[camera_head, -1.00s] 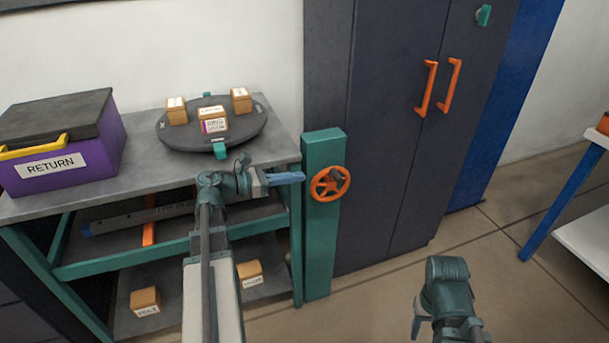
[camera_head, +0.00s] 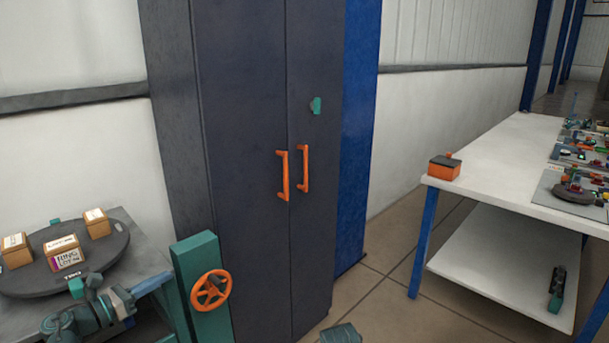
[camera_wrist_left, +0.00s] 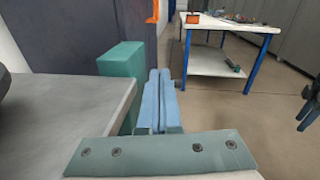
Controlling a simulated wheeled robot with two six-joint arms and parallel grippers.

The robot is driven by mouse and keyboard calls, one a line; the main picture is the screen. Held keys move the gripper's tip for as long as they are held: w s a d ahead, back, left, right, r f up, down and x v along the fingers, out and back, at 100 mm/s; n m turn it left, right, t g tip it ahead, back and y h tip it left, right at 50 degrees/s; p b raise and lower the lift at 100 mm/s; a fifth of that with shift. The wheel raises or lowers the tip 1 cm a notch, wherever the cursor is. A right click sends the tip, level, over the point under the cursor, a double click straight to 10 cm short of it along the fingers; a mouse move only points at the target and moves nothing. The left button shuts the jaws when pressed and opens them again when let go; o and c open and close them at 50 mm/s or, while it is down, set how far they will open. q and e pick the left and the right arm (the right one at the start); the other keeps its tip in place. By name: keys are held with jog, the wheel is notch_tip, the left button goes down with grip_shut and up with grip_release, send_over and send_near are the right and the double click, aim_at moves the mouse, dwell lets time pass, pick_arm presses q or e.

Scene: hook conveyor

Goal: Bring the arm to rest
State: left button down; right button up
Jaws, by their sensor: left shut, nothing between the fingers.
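My left gripper (camera_head: 153,284) is at the lower left of the head view, beside the turntable and just left of the green post with the orange handwheel. In the left wrist view its two blue fingers (camera_wrist_left: 157,97) lie together with nothing between them. They point forward past the table's edge, close to the green post (camera_wrist_left: 122,75). In the head view a piece of my right arm (camera_head: 341,334) shows at the bottom edge; its gripper is out of the picture.
A dark turntable (camera_head: 98,262) carries several labelled boxes. The orange handwheel (camera_head: 211,290) stands before a dark cabinet (camera_head: 246,130) with orange handles. A white table (camera_head: 500,155) at the right holds an orange box (camera_head: 444,170) and trays. Floor between cabinet and white table is clear.

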pick_arm(q)
jog(key=w+d+r+n+t+y+p, duration=0.2)
jog(key=w+r+n+y+p, duration=0.3)
jog(key=n, duration=0.6)
jog(key=w+d+r+n+t+y+p, duration=0.2)
jog(key=w+r+n+t+y, duration=0.1)
jog(key=w+r+n+y, duration=0.55)
jog(key=s+d+f+n+g+p, duration=0.4)
jog(key=s+d+f+n+g, duration=0.15)
jog(key=d+n, duration=0.2)
jog(key=s+d+f+n+g+p, duration=0.3)
jog(key=s+d+f+n+g, duration=0.1)
jog(key=d+f+n+g, duration=0.3)
jog(key=s+d+f+n+g+h+p, duration=0.1)
jog(key=s+d+n+g+p, duration=0.1)
jog(key=s+d, duration=0.5)
jog(key=s+d+f+n+g+h+p, duration=0.1)
jog(key=s+d+f+n+g+p, duration=0.1)
jog(key=s+d+g, duration=0.3)
jog(key=s+d, duration=0.3)
jog(key=s, duration=0.4)
jog(key=shift+a+h, duration=0.15)
jog(key=shift+h, duration=0.1)
